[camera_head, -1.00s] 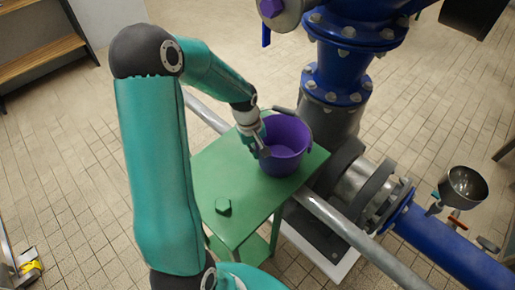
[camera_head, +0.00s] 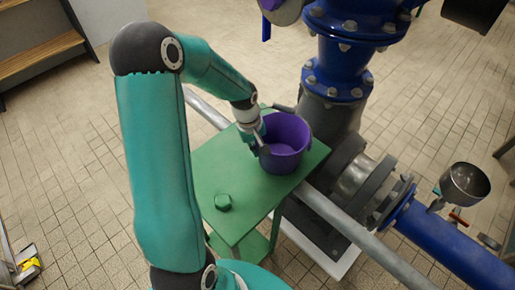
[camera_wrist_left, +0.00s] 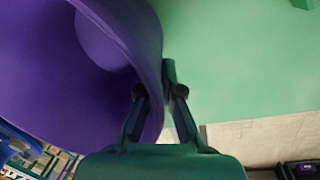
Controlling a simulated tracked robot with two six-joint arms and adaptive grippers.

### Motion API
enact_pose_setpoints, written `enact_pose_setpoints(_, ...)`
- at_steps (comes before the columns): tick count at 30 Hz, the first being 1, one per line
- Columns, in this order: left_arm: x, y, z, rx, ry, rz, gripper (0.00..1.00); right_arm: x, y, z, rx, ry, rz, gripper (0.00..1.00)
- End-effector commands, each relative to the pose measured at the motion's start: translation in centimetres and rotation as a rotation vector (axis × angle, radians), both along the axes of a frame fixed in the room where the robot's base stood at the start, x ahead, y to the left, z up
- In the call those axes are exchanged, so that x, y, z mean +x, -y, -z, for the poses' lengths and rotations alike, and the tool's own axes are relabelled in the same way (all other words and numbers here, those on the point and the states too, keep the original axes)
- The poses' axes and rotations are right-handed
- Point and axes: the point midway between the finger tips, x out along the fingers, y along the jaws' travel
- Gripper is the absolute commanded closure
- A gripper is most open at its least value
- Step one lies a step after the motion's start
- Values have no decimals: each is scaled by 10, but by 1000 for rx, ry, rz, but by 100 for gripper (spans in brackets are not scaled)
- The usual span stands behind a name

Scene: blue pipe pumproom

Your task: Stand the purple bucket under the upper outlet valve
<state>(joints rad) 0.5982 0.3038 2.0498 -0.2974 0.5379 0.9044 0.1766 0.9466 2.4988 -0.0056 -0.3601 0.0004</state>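The purple bucket (camera_head: 290,160) stands upright on the green table (camera_head: 240,185), near its back right edge. My left gripper (camera_head: 261,143) reaches down to the bucket's left rim. In the left wrist view, the gripper's fingers (camera_wrist_left: 160,97) straddle the wall of the bucket (camera_wrist_left: 100,95) and look closed on it, one finger inside and one outside. The grey outlet with a purple centre and blue lever, likely the upper outlet valve (camera_head: 266,28), is cut off by the top edge, above and behind the bucket. My right gripper is out of view.
A small green hexagonal piece (camera_head: 223,203) lies on the table's front part. A grey pipe (camera_head: 345,225) runs close along the table's right side. The blue pump column (camera_head: 338,80) stands behind it. A metal funnel (camera_head: 465,183) is at the right.

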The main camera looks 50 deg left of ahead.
Motion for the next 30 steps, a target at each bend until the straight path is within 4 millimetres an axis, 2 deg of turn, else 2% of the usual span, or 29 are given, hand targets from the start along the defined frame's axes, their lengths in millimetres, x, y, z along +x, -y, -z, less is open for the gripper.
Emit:
enact_pose_setpoints(2, 0, 0, 2, 1, 1, 0, 100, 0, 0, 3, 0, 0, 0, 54)
enact_pose_setpoints(9, 0, 0, 1, 1, 1, 0, 65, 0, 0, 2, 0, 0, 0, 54)
enact_pose_setpoints(20, 0, 0, -2, 0, 0, 1, 65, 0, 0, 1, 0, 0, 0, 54)
enact_pose_setpoints(26, -2, -2, -25, 3, 4, 0, 65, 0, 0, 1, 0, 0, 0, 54)
enact_pose_setpoints(30, -5, -5, -53, 4, 5, 0, 65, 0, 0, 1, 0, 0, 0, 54)
